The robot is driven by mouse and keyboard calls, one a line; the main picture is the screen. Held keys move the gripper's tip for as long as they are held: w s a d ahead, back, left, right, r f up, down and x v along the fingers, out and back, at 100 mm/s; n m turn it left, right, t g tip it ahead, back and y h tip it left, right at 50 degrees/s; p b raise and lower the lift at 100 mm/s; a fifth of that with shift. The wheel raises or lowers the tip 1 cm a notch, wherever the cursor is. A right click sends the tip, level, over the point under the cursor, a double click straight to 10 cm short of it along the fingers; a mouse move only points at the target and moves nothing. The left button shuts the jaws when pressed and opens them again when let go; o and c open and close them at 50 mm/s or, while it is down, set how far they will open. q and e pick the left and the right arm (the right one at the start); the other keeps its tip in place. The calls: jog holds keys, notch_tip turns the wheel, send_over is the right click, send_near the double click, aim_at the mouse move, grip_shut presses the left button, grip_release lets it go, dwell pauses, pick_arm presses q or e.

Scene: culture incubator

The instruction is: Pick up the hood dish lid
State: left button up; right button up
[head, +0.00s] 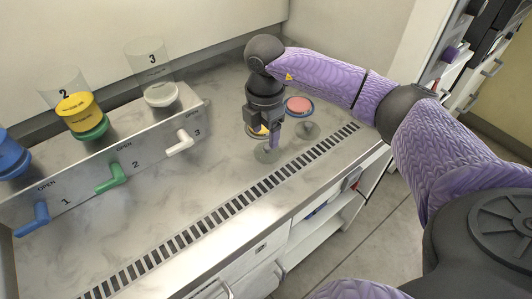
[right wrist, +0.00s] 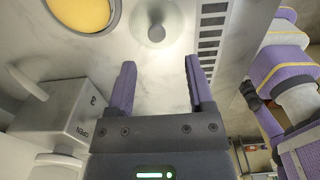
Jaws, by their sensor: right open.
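My right gripper (right wrist: 158,75) is open and empty, fingers apart and pointing down. My left gripper is out of view.
A slotted grille (head: 225,210) runs along the front edge. At the left, a panel (head: 130,160) carries blue, green and white valve handles, with coloured containers behind it. The middle surface is clear.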

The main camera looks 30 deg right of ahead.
aim_at(268, 150)
jog(key=f, duration=0.1)
jog(key=f+b, duration=0.1)
jog(key=f, duration=0.1)
jog(key=d+f+b, duration=0.1)
jog(key=f, duration=0.1)
jog(key=shift+w, duration=0.1)
jog(key=shift+a+r, duration=0.1)
jog(key=c, duration=0.9)
grip_shut()
